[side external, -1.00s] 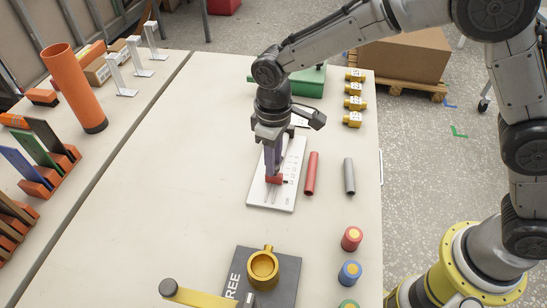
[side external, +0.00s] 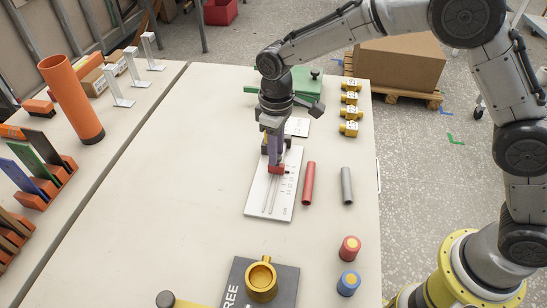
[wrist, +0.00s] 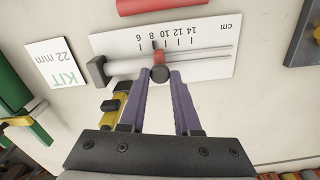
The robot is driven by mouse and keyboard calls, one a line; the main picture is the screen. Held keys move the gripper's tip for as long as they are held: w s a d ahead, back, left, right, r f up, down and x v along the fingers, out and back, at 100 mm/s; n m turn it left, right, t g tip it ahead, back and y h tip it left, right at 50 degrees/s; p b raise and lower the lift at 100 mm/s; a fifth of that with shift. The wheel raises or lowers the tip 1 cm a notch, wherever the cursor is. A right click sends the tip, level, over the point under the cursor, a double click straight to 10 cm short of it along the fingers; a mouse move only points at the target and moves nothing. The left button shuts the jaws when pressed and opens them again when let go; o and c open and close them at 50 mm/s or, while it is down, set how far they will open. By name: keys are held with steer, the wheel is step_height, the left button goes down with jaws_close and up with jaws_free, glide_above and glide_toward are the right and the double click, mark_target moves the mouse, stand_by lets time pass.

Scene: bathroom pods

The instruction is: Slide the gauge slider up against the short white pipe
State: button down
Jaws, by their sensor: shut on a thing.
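The gauge is a white board (side external: 262,200) with a printed cm scale and slots, and it also shows in the wrist view (wrist: 215,35). My gripper (wrist: 160,73) is shut on the gauge slider, which has a red body (wrist: 159,57) and a dark round knob between the fingertips. The slider's pointer is near the 8 mark. A dark stop block (wrist: 97,72) stands at the gauge's far end. A pale tube-like shape (wrist: 128,67) lies between block and slider; I cannot tell for sure that it is the white pipe, or whether the slider touches it.
A red tube (side external: 309,183) and a grey tube (side external: 347,186) lie right of the gauge. A white "KIT 22 mm" card (wrist: 55,65) and a green object (side external: 305,85) are beyond it. Yellow fittings (side external: 351,98) line the right edge. The table left of the gauge is clear.

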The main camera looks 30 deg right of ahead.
steer(key=shift+w+r, duration=0.1)
steer(key=c, duration=0.6)
jaws_free()
step_height(320, 180, up, 14)
